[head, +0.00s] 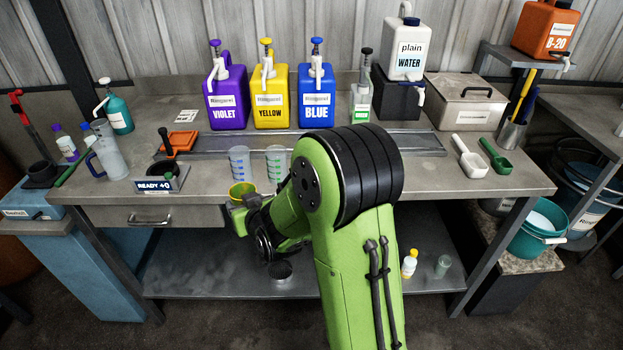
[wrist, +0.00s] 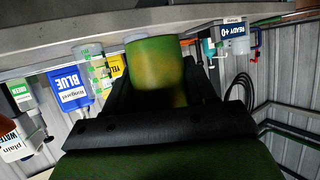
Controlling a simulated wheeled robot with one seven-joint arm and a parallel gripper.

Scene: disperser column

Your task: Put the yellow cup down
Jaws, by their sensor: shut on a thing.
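The yellow cup (head: 242,191) is a short yellow-green cup at the front edge of the bench, left of my arm in the head view. My gripper (head: 246,203) is shut on it. In the wrist view the yellow cup (wrist: 155,68) stands out large between the dark jaws of my gripper (wrist: 160,95). That view is turned upside down, with the bench top along its upper edge. I cannot tell whether the cup's base touches the bench. My arm hides part of the bench to the right of the cup.
Two clear measuring cups (head: 239,163) stand just behind the yellow cup. The READY sign (head: 160,184) and a black-handled tool on an orange tray (head: 178,141) are to the left. Violet, yellow and blue jugs (head: 270,97) line the back. Bare bench top (head: 420,180) lies right of my arm.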

